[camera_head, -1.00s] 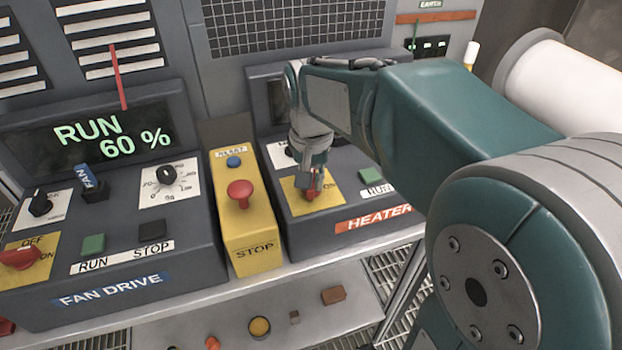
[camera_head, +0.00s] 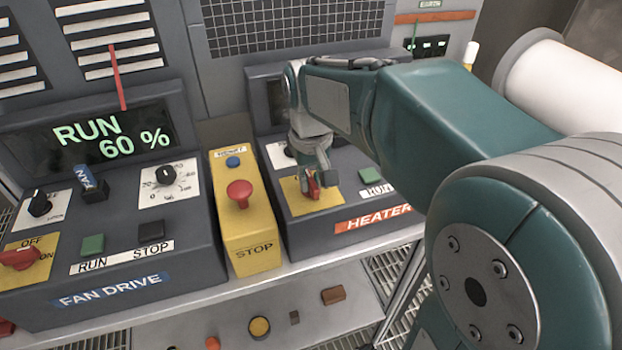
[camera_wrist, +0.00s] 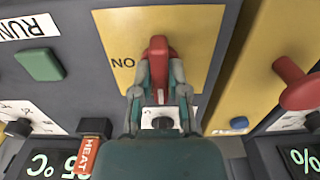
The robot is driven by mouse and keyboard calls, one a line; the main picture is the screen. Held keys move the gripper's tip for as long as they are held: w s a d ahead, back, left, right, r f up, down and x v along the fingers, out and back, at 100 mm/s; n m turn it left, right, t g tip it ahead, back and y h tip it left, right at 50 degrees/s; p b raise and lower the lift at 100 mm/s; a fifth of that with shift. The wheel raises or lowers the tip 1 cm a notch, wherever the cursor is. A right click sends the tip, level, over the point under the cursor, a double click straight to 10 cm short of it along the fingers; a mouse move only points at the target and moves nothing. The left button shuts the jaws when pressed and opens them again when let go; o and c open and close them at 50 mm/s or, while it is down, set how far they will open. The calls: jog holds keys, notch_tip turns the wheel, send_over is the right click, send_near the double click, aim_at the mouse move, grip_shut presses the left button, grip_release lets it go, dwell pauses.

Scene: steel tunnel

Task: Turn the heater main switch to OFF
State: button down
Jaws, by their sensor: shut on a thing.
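The heater main switch is a red handle (camera_wrist: 157,50) on a yellow plate (camera_wrist: 206,50), part of the heater panel. In the wrist view my gripper (camera_wrist: 160,72) has its two fingers on either side of the red handle, shut on it. The letters ON show upside down beside the handle on the plate's left. In the head view my gripper (camera_head: 315,180) reaches down to the red handle (camera_head: 313,189), and its fingers partly hide the handle and the plate (camera_head: 330,197). No OFF label shows on this plate.
A yellow box with a red stop button (camera_head: 239,194) and blue reset button stands just left of the heater panel. A green button (camera_head: 371,176) sits to the right of the switch. The fan drive panel (camera_head: 107,240) is further left, its display reading RUN 60 %.

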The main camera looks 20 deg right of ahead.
aim_at(309, 178)
jog(key=shift+w+r, duration=0.1)
jog(key=c, duration=0.6)
grip_release()
jog(key=shift+c, duration=0.2)
notch_tip(309, 178, up, 12)
jog(key=shift+a, duration=0.1)
jog(key=s+f+t, duration=0.5)
jog(key=s+f, duration=0.5)
jog(key=s, duration=0.4)
jog(key=shift+s+f+t, duration=0.15)
jog(key=shift+f+t, duration=0.15)
